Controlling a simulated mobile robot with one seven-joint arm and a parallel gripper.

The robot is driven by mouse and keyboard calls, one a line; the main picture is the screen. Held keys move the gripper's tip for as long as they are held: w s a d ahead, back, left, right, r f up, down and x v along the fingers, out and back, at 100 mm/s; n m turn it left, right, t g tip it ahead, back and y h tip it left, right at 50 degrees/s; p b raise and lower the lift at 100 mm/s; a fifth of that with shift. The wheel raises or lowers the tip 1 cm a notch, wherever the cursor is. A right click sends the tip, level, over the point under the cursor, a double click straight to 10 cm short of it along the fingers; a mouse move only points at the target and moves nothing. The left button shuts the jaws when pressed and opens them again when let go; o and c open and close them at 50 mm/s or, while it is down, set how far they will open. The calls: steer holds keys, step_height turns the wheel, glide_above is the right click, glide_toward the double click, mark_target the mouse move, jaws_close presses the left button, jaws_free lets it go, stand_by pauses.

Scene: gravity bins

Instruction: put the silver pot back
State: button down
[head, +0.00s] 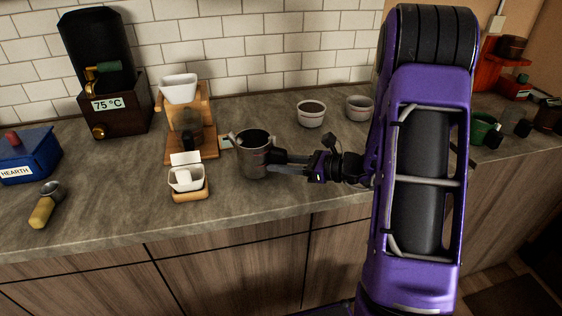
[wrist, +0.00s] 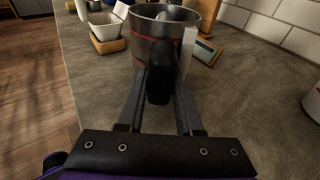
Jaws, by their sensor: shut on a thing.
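The silver pot (head: 254,158) is an upright metal pitcher with a dark inside, near the middle of the counter. My gripper (head: 277,163) reaches it from the right and is shut on its black handle. In the wrist view the pot (wrist: 150,48) shows a red line around its side, and my gripper's fingers (wrist: 159,90) lie on both sides of the handle. The pot's base is partly hidden in the wrist view. I cannot tell whether it touches the counter.
A small white dish on a wooden base (head: 188,181) stands close left of the pot. A wooden dripper stand (head: 203,128) is behind it, with a small display (wrist: 207,52) beside it. Two cups (head: 311,114) (head: 359,108) stand at the back right. Counter in front of them is clear.

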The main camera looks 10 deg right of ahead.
steer(key=shift+f+b, duration=0.45)
steer(key=shift+f, duration=0.25)
stand_by(0.5)
steer(key=shift+c, duration=2.4)
jaws_free()
steer(key=shift+d, duration=0.1)
steer(key=v, duration=1.7)
steer(key=shift+p, duration=0.4)
steer(key=shift+d, duration=0.1)
